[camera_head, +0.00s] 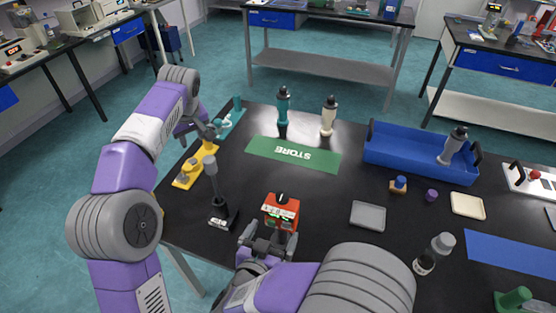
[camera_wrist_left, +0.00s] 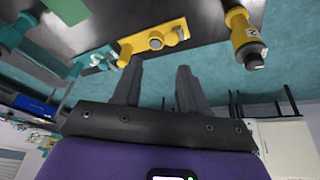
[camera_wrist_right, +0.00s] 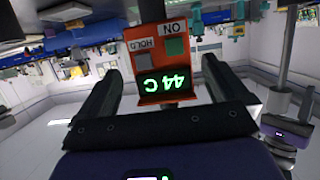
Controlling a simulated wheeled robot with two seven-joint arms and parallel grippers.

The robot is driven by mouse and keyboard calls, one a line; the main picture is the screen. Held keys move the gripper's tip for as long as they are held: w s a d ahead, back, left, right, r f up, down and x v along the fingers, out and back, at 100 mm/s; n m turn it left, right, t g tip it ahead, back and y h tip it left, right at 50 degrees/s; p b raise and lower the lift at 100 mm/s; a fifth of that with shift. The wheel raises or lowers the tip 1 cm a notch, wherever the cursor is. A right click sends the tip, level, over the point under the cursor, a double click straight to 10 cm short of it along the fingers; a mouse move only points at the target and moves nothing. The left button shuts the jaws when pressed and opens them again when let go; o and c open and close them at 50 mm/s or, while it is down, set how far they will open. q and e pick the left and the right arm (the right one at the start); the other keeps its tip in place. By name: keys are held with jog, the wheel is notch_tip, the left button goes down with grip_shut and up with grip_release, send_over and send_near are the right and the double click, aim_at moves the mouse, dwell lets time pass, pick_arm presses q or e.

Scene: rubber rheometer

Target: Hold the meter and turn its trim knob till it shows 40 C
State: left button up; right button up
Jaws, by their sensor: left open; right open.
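The orange-red meter (camera_head: 280,212) stands on the black table with a black knob (camera_head: 282,198) on its top. In the right wrist view its green display (camera_wrist_right: 165,80) appears upside down and reads 44 C, near buttons labelled ON and HOLD. My right gripper (camera_head: 268,232) is open at the meter's near side. In its wrist view the meter lies between the two fingers with gaps on both sides; the knob is hidden there. My left gripper (camera_head: 210,130) is open and empty at the table's left side, away from the meter; it also shows in the left wrist view (camera_wrist_left: 158,68).
A dark stand (camera_head: 220,215) is left of the meter, and a grey tray (camera_head: 369,216) right of it. A yellow fixture (camera_head: 187,176) is near my left gripper. Behind are a green STORE mat (camera_head: 290,155), two bottles and a blue crate (camera_head: 420,155).

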aim_at(279, 221)
jog(key=x, duration=0.7)
jog(key=shift+w+d, duration=0.1)
jog(key=shift+w, duration=0.2)
pick_arm(q)
jog(key=s+d+r+n+g, duration=0.1)
jog(key=s+d+r+n, duration=0.1)
jog(key=s+d, duration=0.3)
jog(key=s+d+r+n+g+h, duration=0.1)
jog(key=s+d+n, duration=0.2)
jog(key=d, duration=0.8)
jog(key=s+d+r+n+g+h, duration=0.1)
jog(key=s+d+r+n, duration=0.1)
jog(key=s+d, duration=0.4)
jog(key=d+n, duration=0.1)
jog(key=d, duration=0.1)
jog(key=shift+s+d+r+g, duration=0.3)
jog(key=shift+s+d+r, duration=0.05)
